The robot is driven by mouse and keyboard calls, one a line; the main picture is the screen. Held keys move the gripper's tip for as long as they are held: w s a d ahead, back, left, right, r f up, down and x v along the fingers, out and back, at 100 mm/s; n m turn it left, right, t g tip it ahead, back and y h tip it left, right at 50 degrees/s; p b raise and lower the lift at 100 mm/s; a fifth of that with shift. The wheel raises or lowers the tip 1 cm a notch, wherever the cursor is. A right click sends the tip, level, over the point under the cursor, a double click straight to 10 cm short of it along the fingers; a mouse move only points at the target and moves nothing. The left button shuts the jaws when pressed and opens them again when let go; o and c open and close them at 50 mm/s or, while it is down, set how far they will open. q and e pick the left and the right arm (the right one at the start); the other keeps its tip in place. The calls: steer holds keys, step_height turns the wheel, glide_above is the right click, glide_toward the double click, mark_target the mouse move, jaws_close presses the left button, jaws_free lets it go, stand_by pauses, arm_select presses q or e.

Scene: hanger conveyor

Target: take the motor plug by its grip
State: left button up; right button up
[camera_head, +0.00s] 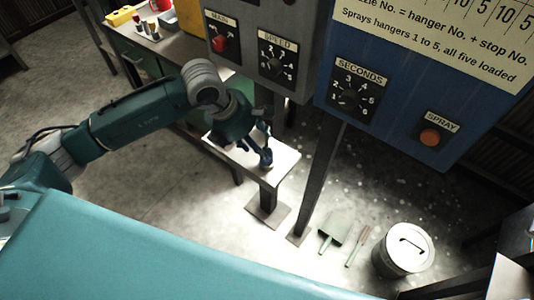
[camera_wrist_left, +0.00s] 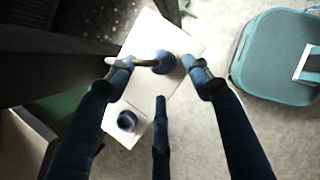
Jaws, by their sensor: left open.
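In the left wrist view a blue round plug body (camera_wrist_left: 164,63) with a pale grey bar or cable reaching left rests on a small white shelf (camera_wrist_left: 182,38); it looks like the motor plug. In the head view my left gripper (camera_head: 262,153) is over the white shelf (camera_head: 285,164) and hides the plug. My right gripper is not seen.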

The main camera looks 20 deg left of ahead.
arm_select(q)
steer(key=shift+w+d+f, duration=0.1)
steer(key=shift+d+f, duration=0.1)
steer(key=shift+f, duration=0.15)
steer(key=p+x, duration=0.1)
steer(key=x, duration=0.2)
steer(key=shift+d+f, duration=0.2)
steer(key=shift+f, duration=0.4)
steer(key=shift+w+d+f, duration=0.1)
steer(key=shift+f, duration=0.05)
steer(key=c, duration=0.8)
steer(key=shift+c, duration=1.2)
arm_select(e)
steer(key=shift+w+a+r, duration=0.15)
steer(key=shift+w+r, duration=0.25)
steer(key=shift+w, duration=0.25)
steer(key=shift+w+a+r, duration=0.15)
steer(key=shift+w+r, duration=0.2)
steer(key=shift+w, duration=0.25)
